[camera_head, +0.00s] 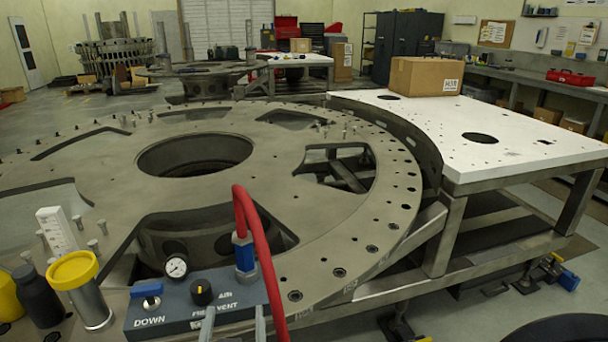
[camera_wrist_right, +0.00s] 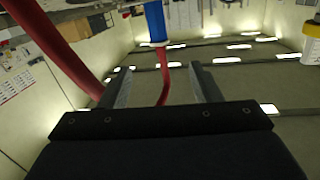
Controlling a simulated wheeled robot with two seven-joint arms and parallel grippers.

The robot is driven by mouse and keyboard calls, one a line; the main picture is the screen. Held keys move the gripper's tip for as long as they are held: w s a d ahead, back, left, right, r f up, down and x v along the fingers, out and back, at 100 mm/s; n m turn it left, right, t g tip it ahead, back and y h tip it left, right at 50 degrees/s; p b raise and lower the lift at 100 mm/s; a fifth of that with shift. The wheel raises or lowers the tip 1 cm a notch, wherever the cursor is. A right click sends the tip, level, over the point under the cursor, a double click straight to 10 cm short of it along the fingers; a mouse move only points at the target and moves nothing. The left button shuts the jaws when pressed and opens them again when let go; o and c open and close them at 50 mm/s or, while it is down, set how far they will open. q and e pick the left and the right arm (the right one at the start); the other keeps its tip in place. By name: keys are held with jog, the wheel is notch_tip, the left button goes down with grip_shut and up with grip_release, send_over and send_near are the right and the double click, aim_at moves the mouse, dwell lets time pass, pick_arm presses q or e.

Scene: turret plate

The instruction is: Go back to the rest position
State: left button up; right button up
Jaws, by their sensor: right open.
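The grey control box (camera_head: 190,303) stands at the near edge of the turret plate (camera_head: 90,150), with a DOWN switch, a black knob and a gauge. A red hose (camera_head: 243,215) rises from its blue connector (camera_head: 243,252) and arches toward the front. My right gripper (camera_head: 234,324) is at the bottom edge, in front of the box, with two pale fingers apart. The blue connector (camera_wrist_right: 156,22) and red hose (camera_wrist_right: 60,45) show beyond the fingertips. My left gripper is not in view.
A yellow-capped cylinder (camera_head: 91,305), a dark bottle (camera_head: 38,298) and a white block (camera_head: 57,230) stand left of the box. A white table (camera_head: 500,130) with a cardboard box (camera_head: 425,76) is at the right.

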jog(key=w+d+r+g+y+p, duration=0.2)
jog(key=w+d+r+y, duration=0.2)
jog(key=w+d+r, duration=0.15)
jog(key=s+d+g+y+p, duration=0.2)
jog(key=d+g, duration=0.1)
jog(key=d, duration=0.7)
jog(key=s+d+f+m+g+h+p, duration=0.2)
jog(key=s+d+f+g+h, duration=0.2)
jog(key=s+d, duration=1.1)
notch_tip(320, 180, down, 4)
jog(key=g, duration=0.2)
jog(key=shift+s+d+g, duration=0.2)
jog(key=shift+d+g, duration=0.1)
